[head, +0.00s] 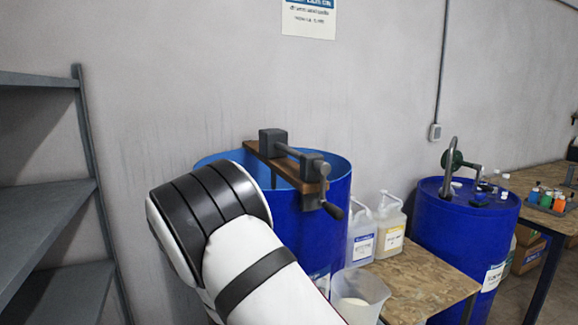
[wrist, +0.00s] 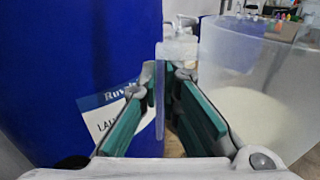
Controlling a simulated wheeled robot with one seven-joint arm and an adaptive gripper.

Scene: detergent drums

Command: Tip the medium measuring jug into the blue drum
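The measuring jug (head: 360,296) is translucent and holds a pale powder. It stands upright at the near left of the wooden table in the head view. In the wrist view the jug (wrist: 262,95) fills the right side. Its thin upright handle (wrist: 160,105) lies between the fingers of my gripper (wrist: 165,85). The fingertips are close to the handle, but I cannot tell whether both pads press on it. The open blue drum (head: 340,215) stands left of the jug, and its labelled wall (wrist: 75,65) fills the left of the wrist view. My arm hides my gripper in the head view.
A wooden board with a crank clamp (head: 290,165) spans the drum's rim. Two jugs of liquid (head: 375,228) stand on the table (head: 425,280) behind the measuring jug. A closed blue drum with a pump (head: 465,230) is at right. Grey shelves (head: 50,190) stand at left.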

